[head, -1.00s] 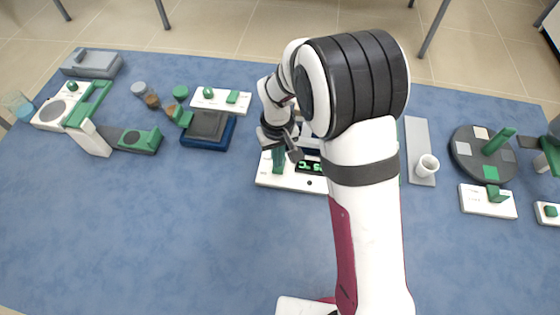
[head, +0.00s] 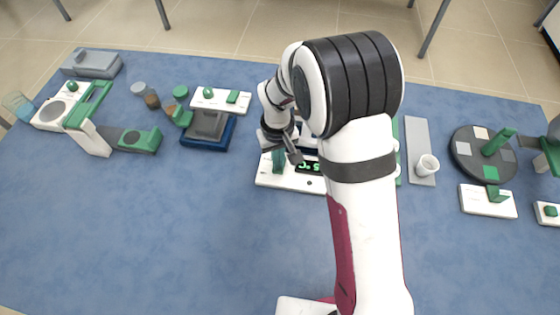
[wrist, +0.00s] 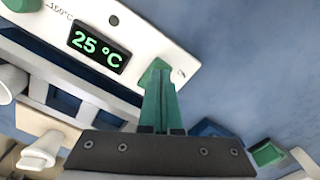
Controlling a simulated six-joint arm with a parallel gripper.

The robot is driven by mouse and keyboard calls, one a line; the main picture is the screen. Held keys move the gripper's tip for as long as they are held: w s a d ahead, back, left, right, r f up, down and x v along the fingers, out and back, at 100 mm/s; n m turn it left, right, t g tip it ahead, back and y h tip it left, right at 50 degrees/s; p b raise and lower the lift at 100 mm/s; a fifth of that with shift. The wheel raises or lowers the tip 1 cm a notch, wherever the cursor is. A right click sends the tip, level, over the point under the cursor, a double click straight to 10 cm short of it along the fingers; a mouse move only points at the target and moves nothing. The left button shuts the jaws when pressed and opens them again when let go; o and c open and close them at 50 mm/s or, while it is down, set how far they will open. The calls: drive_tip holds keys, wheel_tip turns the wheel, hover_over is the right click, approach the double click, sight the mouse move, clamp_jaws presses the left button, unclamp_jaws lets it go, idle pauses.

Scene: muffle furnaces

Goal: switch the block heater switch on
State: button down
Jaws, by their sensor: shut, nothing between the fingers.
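The block heater (head: 265,182) is a white-fronted unit at the middle of the table, partly hidden by my arm. Its panel in the wrist view (wrist: 130,20) has a lit display (wrist: 97,46) reading 25 °C. The green block heater switch (wrist: 158,66) is at the panel's end, beside a small mark. My gripper (wrist: 158,90) is shut and empty, its fingers in front of the switch and covering most of it. I cannot tell whether they touch or which way the switch is tilted. In the head view my gripper (head: 278,165) is low over the panel's left end.
A green knob (wrist: 14,22) sits at the panel's other end. A dark blue-based device (head: 205,147) stands to the left. A grey plate with a white cup (head: 427,165) and a round dark device (head: 470,165) stand to the right. The front of the blue table is clear.

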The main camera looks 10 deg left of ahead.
drive_tip(key=shift+f, duration=0.5)
wheel_tip(320, 180, up, 7)
drive_tip(key=shift+f, duration=0.2)
drive_tip(key=shift+r, duration=0.2)
idle(0.4)
drive_tip(key=shift+d+r, duration=0.1)
drive_tip(key=s+d+r+m, duration=0.3)
drive_tip(key=s+d+r, duration=0.2)
drive_tip(key=d+r, duration=0.15)
drive_tip(key=s+d+r+m+y, duration=0.1)
drive_tip(key=s+d+r+m, duration=0.1)
drive_tip(key=s, duration=0.7)
drive_tip(key=s+d+r+m, duration=0.2)
drive_tip(key=s+d+m, duration=0.3)
drive_tip(key=s, duration=0.4)
drive_tip(key=shift+d+m+y, duration=0.25)
drive_tip(key=shift+m+y, duration=0.15)
drive_tip(key=shift+m, duration=0.4)
drive_tip(key=shift+s+r, duration=0.1)
